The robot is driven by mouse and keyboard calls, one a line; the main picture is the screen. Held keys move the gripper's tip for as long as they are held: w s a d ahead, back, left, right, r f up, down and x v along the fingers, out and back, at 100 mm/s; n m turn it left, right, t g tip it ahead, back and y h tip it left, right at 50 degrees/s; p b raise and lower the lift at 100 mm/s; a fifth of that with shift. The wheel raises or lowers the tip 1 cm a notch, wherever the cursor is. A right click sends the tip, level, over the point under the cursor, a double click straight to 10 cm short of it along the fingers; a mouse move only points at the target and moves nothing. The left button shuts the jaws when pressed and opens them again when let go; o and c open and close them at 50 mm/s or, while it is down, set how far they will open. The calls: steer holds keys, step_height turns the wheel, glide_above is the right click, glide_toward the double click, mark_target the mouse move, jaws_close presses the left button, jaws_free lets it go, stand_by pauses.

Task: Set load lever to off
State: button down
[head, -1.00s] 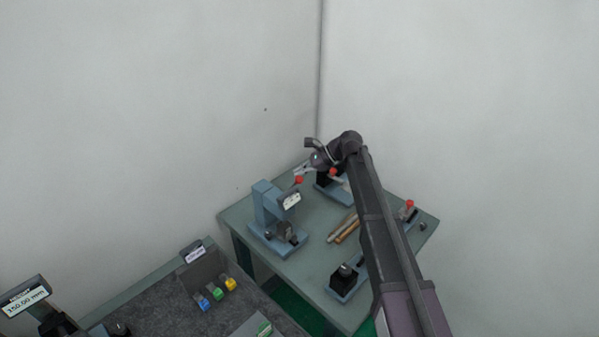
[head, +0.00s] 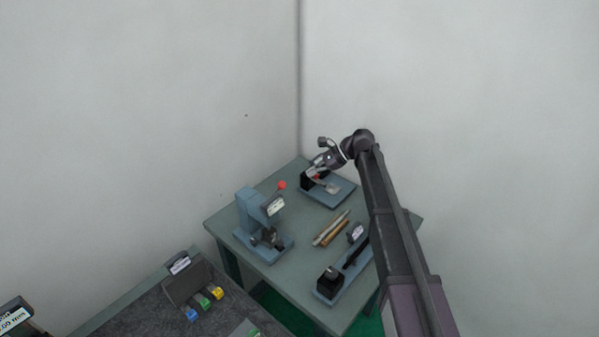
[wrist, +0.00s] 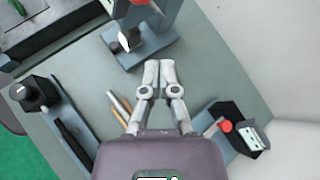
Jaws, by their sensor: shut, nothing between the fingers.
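Red-knobbed levers show on two devices; I cannot read which is labelled load. One red ball (head: 282,184) tops a lever on the upright blue device (head: 249,212); it also shows at the wrist view's top edge (wrist: 138,2). Another red knob (head: 316,177) is on the low back device (head: 340,194); in the wrist view a red knob (wrist: 226,126) sits right of my gripper, beside a small display. My gripper (head: 314,171) is shut and empty, appearing over or near the back device in the head view. Its fingertips (wrist: 160,66) point toward the upright device in the wrist view, contact unclear.
The green-grey table (head: 290,270) carries wooden-handled rods (head: 331,229) in its middle and a black block with a knob (head: 330,281) at the front. My arm hides the table's right part. A grey bench (head: 150,305) with coloured blocks stands front left. Walls are close behind.

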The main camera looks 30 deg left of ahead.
steer(key=shift+d+f+p+v, duration=0.15)
steer(key=shift+p+v, duration=0.1)
steer(key=shift+v, duration=0.6)
steer(key=shift+d+f+p+v, duration=0.15)
steer(key=shift+p+v, duration=0.1)
steer(key=shift+v, duration=0.65)
steer(key=shift+s, duration=0.15)
steer(key=s+d+m+t+y+b, duration=0.3)
steer(key=s+d+m+t, duration=0.1)
steer(key=s+d+m, duration=0.2)
steer(key=shift+s+d+f, duration=0.15)
steer(key=shift+s+d, duration=0.15)
steer(key=shift+s, duration=0.05)
steer(key=shift+a, duration=0.1)
